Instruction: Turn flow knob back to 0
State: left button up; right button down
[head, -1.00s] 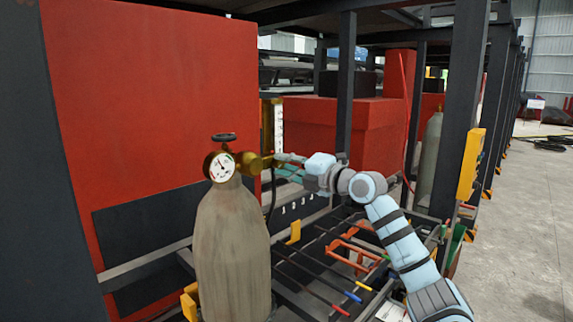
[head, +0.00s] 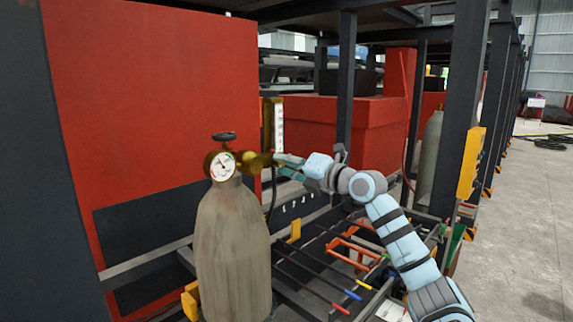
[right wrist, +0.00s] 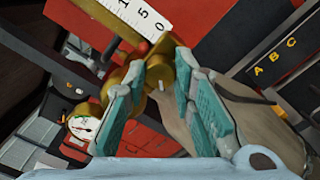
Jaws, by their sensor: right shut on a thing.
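A grey gas cylinder (head: 233,250) stands upright with a brass regulator on top. Its round white gauge (head: 222,166) faces me, and it also shows in the right wrist view (right wrist: 84,123). The brass flow knob (right wrist: 150,82) is on the regulator's right side. My right gripper (head: 277,162) reaches it from the right, and its teal fingers are shut on the knob, one on each side in the right wrist view (right wrist: 163,95). The fingers partly hide the knob. A white flow scale (head: 278,128) stands upright just above. My left gripper is not in view.
A large red panel (head: 150,100) is behind the cylinder. A black rack with rods and orange clamps (head: 350,250) lies below my right arm. Dark steel posts (head: 345,85) and a yellow box (head: 470,163) stand to the right. Open floor (head: 525,230) is at far right.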

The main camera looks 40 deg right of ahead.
jog(key=shift+f, duration=0.2)
jog(key=c, duration=1.3)
grip_release()
jog(key=shift+c, duration=0.2)
jog(key=shift+r, duration=0.1)
